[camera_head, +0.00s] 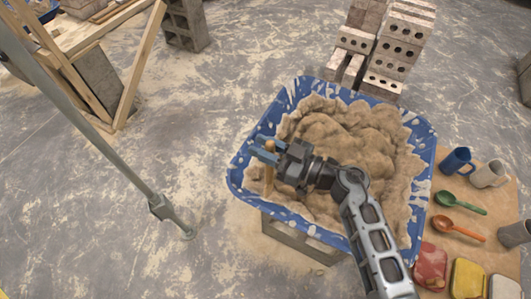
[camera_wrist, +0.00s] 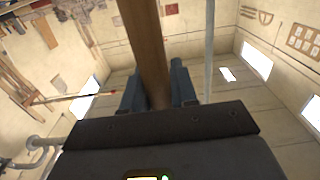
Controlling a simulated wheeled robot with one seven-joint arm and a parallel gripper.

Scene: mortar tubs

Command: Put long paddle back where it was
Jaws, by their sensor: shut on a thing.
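A blue tub (camera_head: 237,184) full of sandy brown mortar (camera_head: 350,140) stands in the middle of the head view. My gripper (camera_head: 263,150) is over the tub's left side, its blue fingers pointing left. It is shut on the wooden long paddle (camera_head: 269,172), whose shaft shows below the fingers near the tub's left inner wall. In the wrist view, the paddle's brown shaft (camera_wrist: 145,45) passes between the two fingers (camera_wrist: 158,88) and runs up out of the frame. The paddle's lower end is hidden, and I cannot tell how deep it goes in the mortar.
Perforated bricks (camera_head: 390,50) are stacked behind the tub. A board (camera_head: 490,225) at right holds mugs (camera_head: 457,161), a green spoon (camera_head: 460,203), an orange spoon (camera_head: 458,229) and coloured blocks (camera_head: 431,267). A metal pole (camera_head: 120,160) and a wooden frame (camera_head: 125,75) stand left. Floor between is clear.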

